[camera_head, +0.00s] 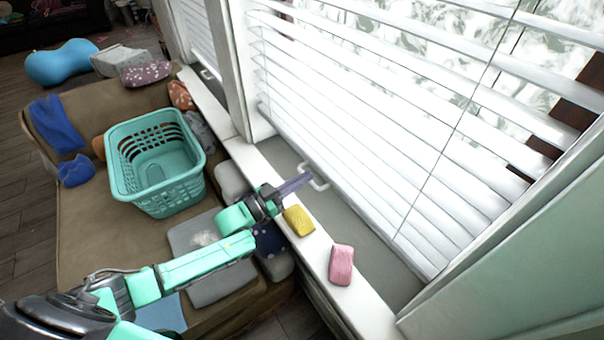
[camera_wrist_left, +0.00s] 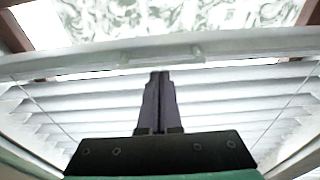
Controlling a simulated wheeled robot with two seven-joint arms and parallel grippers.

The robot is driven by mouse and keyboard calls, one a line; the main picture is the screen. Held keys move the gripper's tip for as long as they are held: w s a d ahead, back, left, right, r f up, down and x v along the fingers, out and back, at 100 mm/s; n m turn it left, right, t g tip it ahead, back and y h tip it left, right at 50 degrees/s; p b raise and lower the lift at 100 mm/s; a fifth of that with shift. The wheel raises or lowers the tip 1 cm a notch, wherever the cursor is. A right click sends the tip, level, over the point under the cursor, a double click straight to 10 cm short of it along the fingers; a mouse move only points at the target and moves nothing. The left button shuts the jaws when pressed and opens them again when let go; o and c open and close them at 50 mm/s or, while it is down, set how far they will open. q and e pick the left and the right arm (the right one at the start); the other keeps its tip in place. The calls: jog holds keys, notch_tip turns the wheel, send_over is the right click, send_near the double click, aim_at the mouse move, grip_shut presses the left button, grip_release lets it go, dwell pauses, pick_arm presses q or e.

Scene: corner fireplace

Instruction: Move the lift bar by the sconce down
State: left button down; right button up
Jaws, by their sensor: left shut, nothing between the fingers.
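The lift bar (camera_head: 320,184) is a small white handle low on the large window, at the bottom edge of the white blinds (camera_head: 365,125). In the left wrist view the lift bar (camera_wrist_left: 165,55) is a pale raised grip on a white rail crossing the picture. My left gripper (camera_head: 305,178) reaches over the sill with its dark purple fingers shut and empty, tips at or very close to the bar. In the wrist view the fingertips (camera_wrist_left: 160,74) sit just below the bar; I cannot tell whether they touch it. No sconce shows. My right gripper is not in view.
A yellow block (camera_head: 298,220) and a pink block (camera_head: 341,264) lie on the white sill beside my left gripper. A teal laundry basket (camera_head: 160,198) stands on the brown couch (camera_head: 90,225) among cushions. A blue peanut-shaped ball (camera_head: 60,62) lies on the floor behind.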

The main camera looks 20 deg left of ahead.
pick_arm(q)
notch_tip(320, 180, down, 8)
jog(key=b, duration=0.5)
jog(key=shift+f, duration=0.2)
jog(key=shift+r, duration=0.1)
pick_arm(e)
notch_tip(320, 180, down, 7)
pick_arm(q)
jog(key=shift+r, duration=0.1)
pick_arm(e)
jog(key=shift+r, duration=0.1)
